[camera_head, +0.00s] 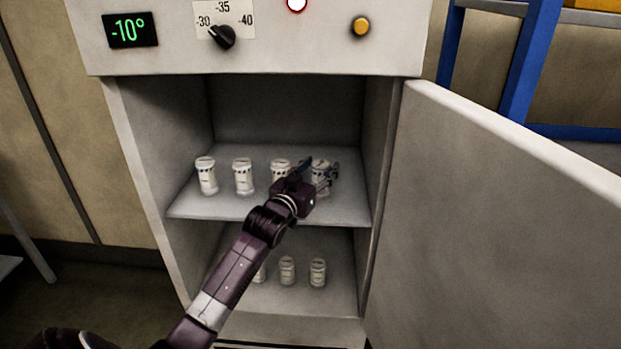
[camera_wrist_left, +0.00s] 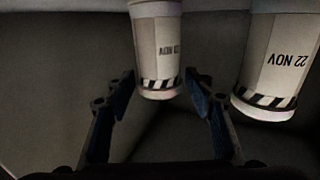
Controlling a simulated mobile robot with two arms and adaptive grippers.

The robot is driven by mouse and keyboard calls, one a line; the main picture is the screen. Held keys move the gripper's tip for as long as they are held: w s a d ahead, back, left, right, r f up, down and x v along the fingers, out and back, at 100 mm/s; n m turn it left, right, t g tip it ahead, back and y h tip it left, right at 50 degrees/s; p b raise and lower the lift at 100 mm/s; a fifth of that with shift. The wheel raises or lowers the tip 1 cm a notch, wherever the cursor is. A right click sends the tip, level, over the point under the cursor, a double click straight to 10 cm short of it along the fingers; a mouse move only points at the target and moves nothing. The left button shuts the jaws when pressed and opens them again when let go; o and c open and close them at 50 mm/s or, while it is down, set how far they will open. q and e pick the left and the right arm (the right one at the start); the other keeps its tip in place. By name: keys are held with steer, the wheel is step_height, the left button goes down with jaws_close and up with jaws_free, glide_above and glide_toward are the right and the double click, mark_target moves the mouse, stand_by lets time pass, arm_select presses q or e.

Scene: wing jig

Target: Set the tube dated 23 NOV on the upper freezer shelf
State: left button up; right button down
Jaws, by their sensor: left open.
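The open freezer's upper shelf (camera_head: 235,207) holds a row of several white tubes. My left gripper (camera_head: 327,174) is open at the right end of this row, by the rightmost tube (camera_head: 320,164), and partly covers it. In the left wrist view, a tube (camera_wrist_left: 157,52) shows between my two open fingers (camera_wrist_left: 160,82), with a gap on each side. My right gripper is not in view.
The lower shelf (camera_head: 330,300) carries several more tubes (camera_head: 288,270), partly behind my left arm. The freezer door (camera_head: 510,220) stands open on the right. The side walls of the compartment are close to the row. The display (camera_head: 130,30) reads -10°.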

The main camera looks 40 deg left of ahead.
arm_select(q)
steer(key=s, duration=0.3)
steer(key=s+d, duration=0.1)
steer(key=s, duration=0.7)
steer(key=shift+s+d+b, duration=0.25)
steer(key=shift+d+b, duration=0.1)
steer(key=shift+d, duration=0.05)
steer(key=shift+f, duration=0.1)
